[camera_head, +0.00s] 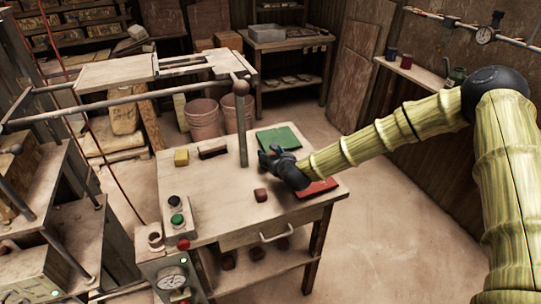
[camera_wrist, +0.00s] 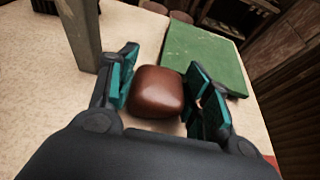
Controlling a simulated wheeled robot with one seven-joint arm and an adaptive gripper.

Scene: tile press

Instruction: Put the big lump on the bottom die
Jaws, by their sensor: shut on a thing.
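My gripper (camera_head: 270,158) is over the right part of the worktable, near the green mat. In the wrist view its two teal-padded fingers (camera_wrist: 158,92) are closed on the sides of a big, rounded, reddish-brown lump (camera_wrist: 156,93). In the head view the gripper hides this lump. A smaller reddish-brown lump (camera_head: 260,195) lies on the table, in front of and left of the gripper. I cannot clearly pick out the bottom die in either view.
The worktable (camera_head: 222,212) carries a green mat (camera_head: 278,139), a red mat (camera_head: 317,188) partly under my arm, a yellow block (camera_head: 181,157) and a control box with buttons (camera_head: 176,218). An upright grey post (camera_head: 242,135) stands close left of my gripper.

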